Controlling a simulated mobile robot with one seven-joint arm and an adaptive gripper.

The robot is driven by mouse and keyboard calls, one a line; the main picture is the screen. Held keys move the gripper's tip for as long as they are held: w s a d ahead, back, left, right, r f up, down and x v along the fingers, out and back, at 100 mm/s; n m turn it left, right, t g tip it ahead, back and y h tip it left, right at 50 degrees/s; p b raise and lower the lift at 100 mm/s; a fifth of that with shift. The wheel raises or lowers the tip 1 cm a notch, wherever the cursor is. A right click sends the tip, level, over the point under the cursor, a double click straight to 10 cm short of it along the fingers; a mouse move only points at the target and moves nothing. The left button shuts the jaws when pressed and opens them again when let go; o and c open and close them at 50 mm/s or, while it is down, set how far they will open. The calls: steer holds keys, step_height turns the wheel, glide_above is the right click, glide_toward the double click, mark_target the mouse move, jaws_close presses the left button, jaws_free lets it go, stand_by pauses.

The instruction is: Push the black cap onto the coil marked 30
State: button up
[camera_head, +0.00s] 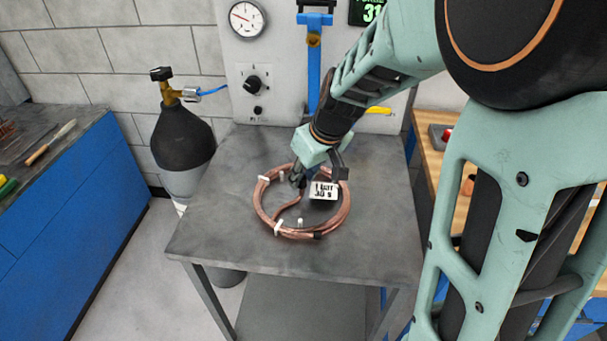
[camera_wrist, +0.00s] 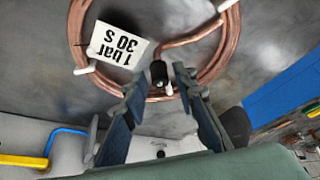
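The copper coil (camera_head: 263,212) lies flat on the grey metal table, with a white tag (camera_head: 323,190) reading "1 bar 30 s"; the tag (camera_wrist: 118,45) is upside down in the wrist view. One tube end (camera_wrist: 190,40) bends inward across the ring. A small black cap (camera_wrist: 158,73) is at that end; how far it sits on the tube I cannot tell. My gripper (camera_wrist: 158,78) is open, its two fingers on either side of the cap with gaps visible. In the head view my gripper (camera_head: 298,180) is over the coil's far inner side, hiding the cap.
White ties (camera_head: 278,228) stand around the coil. A black piece (camera_head: 318,235) is on its front side. A gauge panel (camera_head: 285,80) rises behind the table, and a black-topped gas cylinder (camera_head: 180,135) stands at left. The table's front (camera_head: 290,262) is clear.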

steer(key=shift+o, duration=0.6)
steer(key=shift+r, duration=0.1)
steer(key=shift+r, duration=0.2)
steer(key=v, duration=0.7)
steer(key=shift+d, duration=0.15)
